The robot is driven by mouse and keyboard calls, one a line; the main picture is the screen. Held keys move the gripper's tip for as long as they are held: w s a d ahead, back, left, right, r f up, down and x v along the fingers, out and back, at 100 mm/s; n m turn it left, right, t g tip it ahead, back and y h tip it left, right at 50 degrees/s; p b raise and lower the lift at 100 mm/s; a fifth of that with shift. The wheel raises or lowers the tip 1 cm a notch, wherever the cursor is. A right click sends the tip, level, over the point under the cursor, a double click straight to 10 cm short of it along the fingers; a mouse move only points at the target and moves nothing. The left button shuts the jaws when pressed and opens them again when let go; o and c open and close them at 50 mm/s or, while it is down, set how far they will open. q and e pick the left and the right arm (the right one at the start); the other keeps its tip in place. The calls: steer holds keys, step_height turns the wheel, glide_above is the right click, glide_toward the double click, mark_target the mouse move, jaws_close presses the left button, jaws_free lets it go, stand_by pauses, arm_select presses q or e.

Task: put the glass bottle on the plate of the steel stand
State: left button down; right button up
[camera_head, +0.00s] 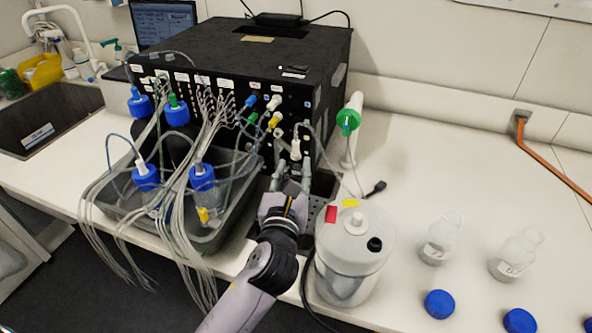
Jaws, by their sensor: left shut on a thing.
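My left gripper (291,182) reaches in from the bottom, at the front of the black instrument. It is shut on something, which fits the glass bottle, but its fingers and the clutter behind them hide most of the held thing. A dark perforated metal plate (322,186), which looks like the plate of the steel stand, shows just right of the gripper. I cannot tell whether the held thing touches it. Two other clear glass bottles, a left one (439,243) and a right one (514,258), stand uncapped on the counter. My right gripper is not in view.
A black instrument (240,58) with many tubes stands behind. A grey tub (232,222) with blue-capped bottles is close on the left. A white canister (347,262) is close on the right. Blue caps (439,304) lie in front. The right counter has free room.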

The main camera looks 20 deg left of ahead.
arm_select(q)
steer(key=shift+w+a+f, duration=0.1)
steer(key=shift+w+f, duration=0.2)
steer(key=shift+w, duration=0.35)
steer(key=w, duration=0.1)
steer(key=w+f, duration=0.1)
steer(key=f, duration=0.1)
steer(key=shift+w+a+f, duration=0.1)
steer(key=shift+w+a, duration=0.15)
steer(key=shift+w, duration=0.15)
steer(key=shift+s+f, duration=0.15)
steer(key=c, duration=1.2)
jaws_free()
steer(key=shift+o, duration=0.2)
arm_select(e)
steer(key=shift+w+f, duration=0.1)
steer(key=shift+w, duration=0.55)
arm_select(q)
steer(key=s+d+b, duration=0.2)
steer(key=s, duration=0.9)
steer(key=shift+s+r, duration=0.2)
steer(key=shift+s, duration=0.2)
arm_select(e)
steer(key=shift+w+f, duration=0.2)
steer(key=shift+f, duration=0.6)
